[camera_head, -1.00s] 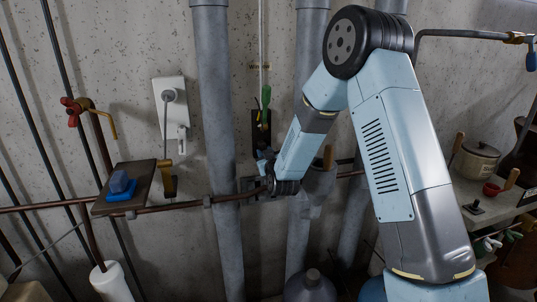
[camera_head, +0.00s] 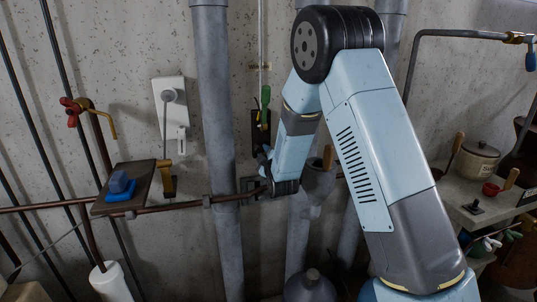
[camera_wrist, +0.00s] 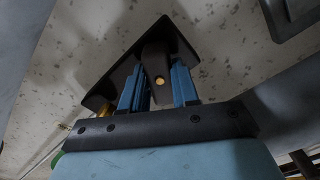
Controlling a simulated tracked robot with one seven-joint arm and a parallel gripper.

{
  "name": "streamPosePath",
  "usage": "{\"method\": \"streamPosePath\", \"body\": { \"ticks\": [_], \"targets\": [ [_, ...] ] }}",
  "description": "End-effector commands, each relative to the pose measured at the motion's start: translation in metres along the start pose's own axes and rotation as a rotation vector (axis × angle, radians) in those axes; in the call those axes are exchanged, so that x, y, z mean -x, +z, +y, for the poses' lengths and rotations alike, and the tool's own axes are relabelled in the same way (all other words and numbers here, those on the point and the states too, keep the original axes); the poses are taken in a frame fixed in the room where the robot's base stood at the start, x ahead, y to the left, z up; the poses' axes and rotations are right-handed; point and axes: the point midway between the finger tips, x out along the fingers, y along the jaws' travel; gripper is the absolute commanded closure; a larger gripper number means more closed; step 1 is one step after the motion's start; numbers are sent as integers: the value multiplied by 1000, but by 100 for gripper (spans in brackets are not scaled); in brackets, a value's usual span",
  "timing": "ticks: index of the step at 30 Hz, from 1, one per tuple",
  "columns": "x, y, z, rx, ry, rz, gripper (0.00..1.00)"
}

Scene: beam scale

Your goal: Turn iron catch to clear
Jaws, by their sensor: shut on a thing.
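A black plate (camera_head: 260,124) is fixed to the wall between the grey pipes; it also shows in the wrist view (camera_wrist: 172,32), slanted. A dark iron catch (camera_wrist: 155,62) with a small brass-coloured pin head stands out from this plate. My gripper (camera_wrist: 158,86) is shut on the catch, with one blue finger on each side of it. In the head view my gripper (camera_head: 266,160) is at the lower end of the plate, and my wrist hides the catch there.
A green-handled thing (camera_head: 265,96) hangs just above the plate. Grey pipes (camera_head: 216,130) stand at left and right of it. A brown rail (camera_head: 180,207) runs below. A small shelf (camera_head: 146,182) with a blue object sticks out at left.

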Motion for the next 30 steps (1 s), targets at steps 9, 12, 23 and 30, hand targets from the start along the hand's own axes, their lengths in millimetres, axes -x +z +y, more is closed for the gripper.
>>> {"method": "streamPosePath", "body": {
  "ticks": [9,12,23,30],
  "targets": [
    [-4,-1,6,45,13,3,100],
    [-4,-1,6,46,13,3,100],
    [-4,-1,5,45,12,4,57],
    [-4,-2,3,45,8,4,45]
  ]
}}
